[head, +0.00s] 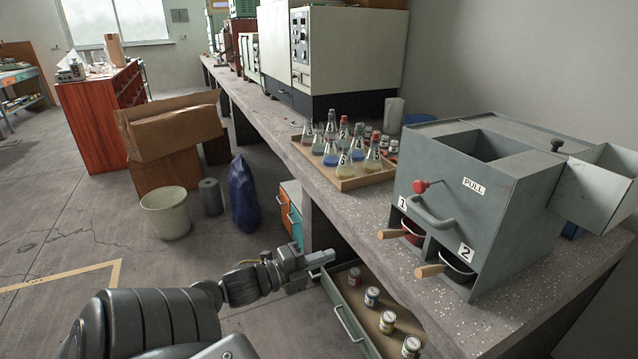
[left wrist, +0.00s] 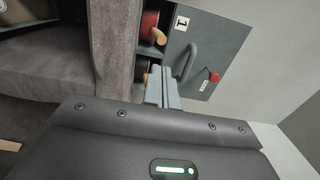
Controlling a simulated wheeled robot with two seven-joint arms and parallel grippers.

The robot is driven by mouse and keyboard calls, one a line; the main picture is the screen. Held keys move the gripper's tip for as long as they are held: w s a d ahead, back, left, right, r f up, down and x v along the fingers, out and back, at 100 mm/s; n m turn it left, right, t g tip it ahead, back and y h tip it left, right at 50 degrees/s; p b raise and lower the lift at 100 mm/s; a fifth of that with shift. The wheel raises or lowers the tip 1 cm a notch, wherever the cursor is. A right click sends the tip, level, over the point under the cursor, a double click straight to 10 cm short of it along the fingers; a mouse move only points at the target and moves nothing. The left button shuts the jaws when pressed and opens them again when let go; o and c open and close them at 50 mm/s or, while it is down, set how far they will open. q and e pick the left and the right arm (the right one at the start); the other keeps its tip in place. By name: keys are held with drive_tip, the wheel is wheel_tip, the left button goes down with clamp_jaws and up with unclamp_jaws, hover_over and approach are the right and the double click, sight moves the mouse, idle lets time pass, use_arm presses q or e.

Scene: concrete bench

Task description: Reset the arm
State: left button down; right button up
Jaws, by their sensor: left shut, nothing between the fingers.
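My left arm reaches in from the bottom left of the head view. Its gripper (head: 322,262) is shut and empty, in front of the bench edge by the far end of an open drawer (head: 347,322). Whether it touches the drawer cannot be told. In the left wrist view, the shut fingers (left wrist: 162,87) point toward the grey machine (left wrist: 205,55) with the label 1, which is beyond them. My right gripper is out of view.
The open drawer holds several small jars (head: 372,297). On the bench (head: 400,240) stand the grey machine (head: 500,190) with two wooden-handled pans and a wooden tray (head: 345,184) of flasks. A bin (head: 166,213) and blue bag (head: 243,195) stand on the floor.

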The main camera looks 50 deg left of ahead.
use_arm(q)
drive_tip(key=shift+s+a, duration=0.1)
drive_tip(key=shift+s, duration=0.3)
